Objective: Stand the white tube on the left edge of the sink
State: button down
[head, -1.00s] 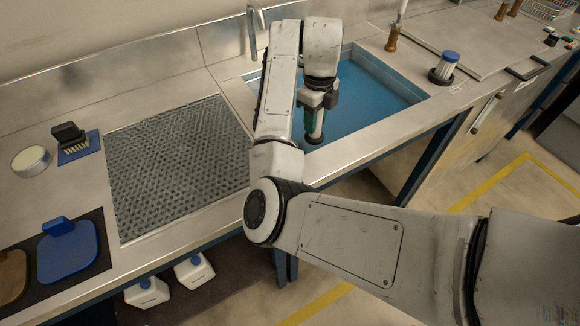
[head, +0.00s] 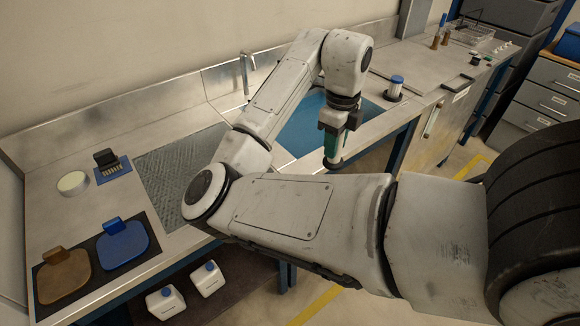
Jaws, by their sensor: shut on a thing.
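The white tube (head: 331,147), light with a dark lower end, hangs roughly upright below my gripper (head: 338,128). My gripper is shut on its upper part, and the dark and green fingers hide that part. The tube's lower end shows over the front rim of the sink near my forearm. I cannot tell whether it touches the rim. The sink (head: 296,132) is a blue-floored basin in the metal counter. My arm hides much of the sink, including most of its left edge.
A dark perforated mat (head: 180,165) lies left of the sink. A faucet (head: 245,75) stands behind it. A blue paddle-shaped thing (head: 124,243) and a round white dish (head: 72,183) lie far left.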

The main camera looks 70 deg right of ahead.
jog(key=w+d+f, duration=0.1)
jog(key=w+f, duration=0.2)
jog(key=w+d+f+b, duration=0.1)
jog(key=w+d+f, duration=0.1)
jog(key=w+f, duration=0.1)
jog(key=w+d+f+b, duration=0.1)
jog(key=w+f, duration=0.3)
jog(key=w, duration=0.1)
jog(key=shift+d, duration=0.35)
jog(key=shift+f, duration=1.1)
jog(key=shift+f, duration=0.1)
jog(key=c, duration=0.8)
grip_release()
notch_tip(320, 180, up, 12)
jog(key=shift+r+p, duration=0.15)
jog(key=shift+p, duration=0.65)
